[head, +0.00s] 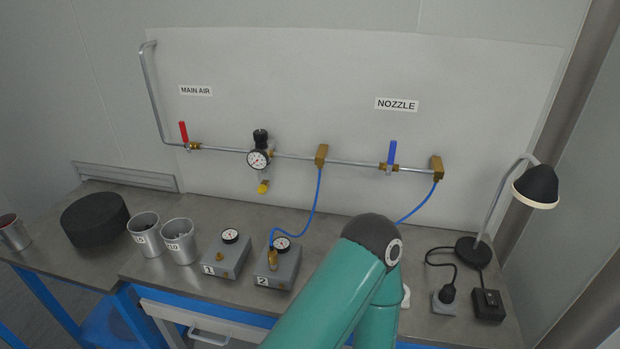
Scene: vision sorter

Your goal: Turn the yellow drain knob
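The small yellow drain knob (263,187) hangs below the round pressure gauge (258,159) on the air pipe at the back panel. Nothing touches it. My green right arm rises from the bottom of the head view, to the right of the knob and well in front of the panel. Its elbow joint is at the top, and the arm bends back down there. Neither gripper shows in this view. The left arm is also out of view.
A red-handled valve (184,134) and a blue-handled valve (391,154) sit on the pipe. Blue hoses (317,205) hang over the bench. Grey box 1 (226,258), grey box 2 (277,270), metal cups (180,243), a black disc (94,220) and a lamp (537,185) stand around.

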